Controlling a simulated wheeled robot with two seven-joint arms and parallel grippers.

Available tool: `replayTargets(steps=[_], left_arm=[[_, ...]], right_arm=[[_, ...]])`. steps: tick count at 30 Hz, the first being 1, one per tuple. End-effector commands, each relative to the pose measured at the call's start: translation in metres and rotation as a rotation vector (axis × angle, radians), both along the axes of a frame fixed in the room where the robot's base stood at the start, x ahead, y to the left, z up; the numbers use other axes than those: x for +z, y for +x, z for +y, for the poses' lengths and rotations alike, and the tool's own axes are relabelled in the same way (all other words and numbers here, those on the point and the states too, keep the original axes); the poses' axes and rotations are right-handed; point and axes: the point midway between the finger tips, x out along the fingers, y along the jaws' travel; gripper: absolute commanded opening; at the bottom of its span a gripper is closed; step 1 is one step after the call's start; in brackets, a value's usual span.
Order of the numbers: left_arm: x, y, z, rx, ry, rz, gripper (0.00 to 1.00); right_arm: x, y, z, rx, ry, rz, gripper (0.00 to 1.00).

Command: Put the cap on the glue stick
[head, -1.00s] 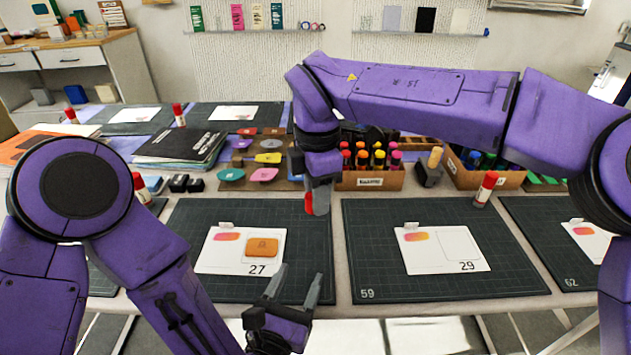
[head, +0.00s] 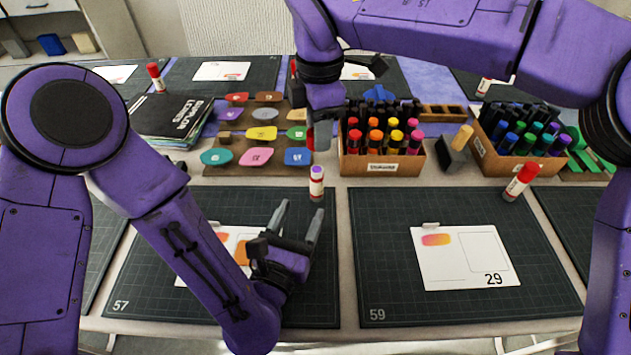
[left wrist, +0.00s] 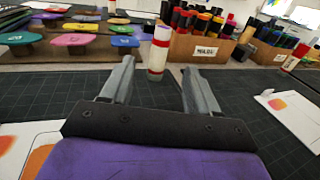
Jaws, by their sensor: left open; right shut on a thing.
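The glue stick (head: 317,184) stands upright at the back edge of a dark cutting mat, white with a purple top showing uncapped in the head view. In the left wrist view the glue stick (left wrist: 158,57) appears beyond and between my fingertips. My left gripper (head: 299,215) is open and empty, low over the mat in front of the stick. My right gripper (head: 321,134) is shut on the red cap (head: 310,138), above and slightly behind the stick. The cap is apart from the stick and partly hidden by the fingers.
A marker box (head: 382,168) stands right behind the stick. A board of coloured pieces (head: 230,172) lies to the left. A capped glue stick (head: 521,181) stands at right. A card (head: 465,257) lies on the right mat, which is otherwise clear.

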Motion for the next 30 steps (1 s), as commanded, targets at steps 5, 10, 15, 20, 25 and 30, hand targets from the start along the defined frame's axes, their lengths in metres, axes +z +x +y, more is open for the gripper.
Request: replayTargets(steps=[5, 10, 15, 20, 25, 30], left_arm=[[0.0, 0.003, -0.001, 0.001, -0.001, -0.001, 0.6], [0.001, 0.025, -0.006, 0.006, -0.003, -0.001, 0.6], [0.001, 0.057, -0.017, 0.007, -0.002, -0.003, 0.6], [0.0, 0.086, -0.026, 0.006, -0.001, -0.002, 0.6], [0.0, 0.107, -0.033, 0.004, 0.001, -0.001, 0.6], [0.0, 0.114, -0.036, 0.004, 0.0, 0.0, 0.6]], right_arm=[[0.0, 0.0, 0.0, -0.001, 0.0, 0.0, 0.04], [0.0, 0.0, 0.001, 0.001, 0.0, 0.0, 0.04], [0.0, 0.0, 0.001, 0.003, 0.0, 0.0, 0.04], [0.0, 0.0, 0.002, 0.004, 0.0, 0.0, 0.04], [0.0, 0.0, 0.002, 0.003, 0.0, 0.0, 0.04], [0.0, 0.0, 0.002, 0.003, 0.0, 0.0, 0.04]])
